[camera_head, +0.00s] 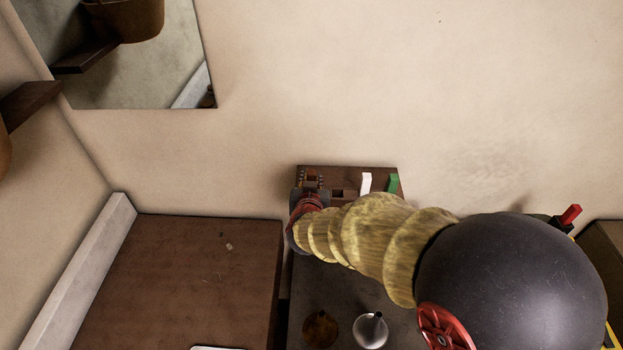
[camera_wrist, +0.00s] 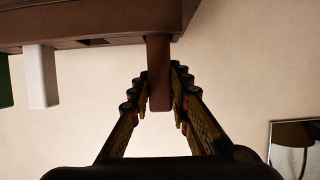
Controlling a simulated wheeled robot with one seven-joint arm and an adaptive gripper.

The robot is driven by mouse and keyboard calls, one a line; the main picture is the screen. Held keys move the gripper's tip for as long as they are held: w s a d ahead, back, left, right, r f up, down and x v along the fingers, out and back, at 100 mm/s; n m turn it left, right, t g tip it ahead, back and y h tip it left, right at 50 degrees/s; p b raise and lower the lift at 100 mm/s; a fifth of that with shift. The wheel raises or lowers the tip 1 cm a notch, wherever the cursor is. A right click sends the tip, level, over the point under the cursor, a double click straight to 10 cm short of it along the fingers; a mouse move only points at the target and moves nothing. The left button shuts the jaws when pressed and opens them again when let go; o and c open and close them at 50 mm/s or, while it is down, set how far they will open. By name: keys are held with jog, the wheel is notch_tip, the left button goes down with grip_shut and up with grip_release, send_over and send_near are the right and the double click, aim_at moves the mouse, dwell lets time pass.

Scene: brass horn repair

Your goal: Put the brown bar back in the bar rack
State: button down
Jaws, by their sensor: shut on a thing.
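The brown bar (camera_wrist: 158,75) is between the two fingers of my gripper (camera_wrist: 160,92) in the wrist view, and the gripper is shut on it. One end of the bar meets the edge of the bar rack (camera_wrist: 90,22); I cannot tell how deep it sits in a slot. In the head view my gripper (camera_head: 312,183) is at the left part of the brown rack (camera_head: 348,173), against the wall. The arm hides part of the rack there. A dark, empty-looking slot lies just right of the gripper.
A white bar (camera_head: 365,182) and a green bar (camera_head: 392,183) stand in the rack to the right. A brown funnel-like piece (camera_head: 321,328) and a silver one (camera_head: 370,330) stand on the dark bench nearer me. The brown tabletop (camera_head: 190,275) at left is mostly clear.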

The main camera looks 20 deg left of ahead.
jog(key=shift+f, duration=0.35)
jog(key=c, duration=1.6)
grip_release()
jog(key=v, duration=1.2)
